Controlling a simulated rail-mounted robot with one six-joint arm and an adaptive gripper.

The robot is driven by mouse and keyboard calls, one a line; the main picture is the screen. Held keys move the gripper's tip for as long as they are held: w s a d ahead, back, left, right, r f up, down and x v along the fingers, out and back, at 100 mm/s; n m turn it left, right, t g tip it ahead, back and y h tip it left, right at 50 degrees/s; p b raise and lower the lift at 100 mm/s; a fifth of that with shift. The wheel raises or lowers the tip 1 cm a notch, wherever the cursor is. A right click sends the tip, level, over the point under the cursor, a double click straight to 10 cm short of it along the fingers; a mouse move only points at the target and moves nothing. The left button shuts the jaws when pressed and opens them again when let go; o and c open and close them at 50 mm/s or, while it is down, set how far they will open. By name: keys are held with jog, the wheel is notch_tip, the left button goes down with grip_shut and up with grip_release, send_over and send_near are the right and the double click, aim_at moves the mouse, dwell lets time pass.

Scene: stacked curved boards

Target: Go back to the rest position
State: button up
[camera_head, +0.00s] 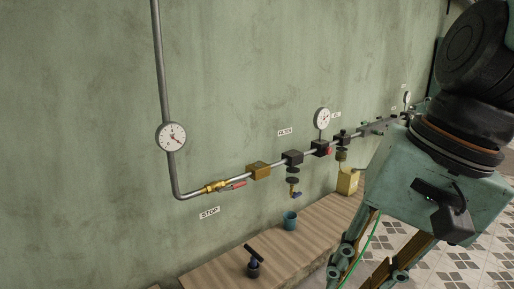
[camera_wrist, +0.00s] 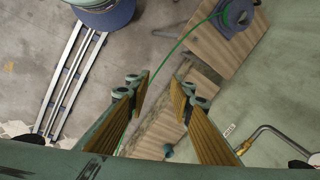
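My gripper (camera_head: 375,262) hangs at the lower right of the head view, in front of the wall and the pipe line. Its two brown-padded fingers stand apart with nothing visible between them. In the wrist view the fingers (camera_wrist: 159,90) also show a clear gap, with floor and wooden bench behind it. The gripper is open and appears to touch nothing. The arm's dark wrist joint and green gripper body hide part of the wall and floor on the right. The rest position itself is not marked in either view.
A wooden bench (camera_head: 225,262) runs along the wall, bearing a blue cup (camera_head: 290,222) and a dark T-handled tool (camera_head: 253,262). Metal rails (camera_wrist: 72,80) cross the floor.

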jog(key=s+d+n+t+h, duration=0.2)
jog(key=s+d+n, duration=0.2)
jog(key=s+d, duration=0.1)
jog(key=shift+s+d+n+h+b, duration=0.3)
jog(key=shift+d+n+h+b, duration=0.1)
jog(key=shift+d, duration=0.45)
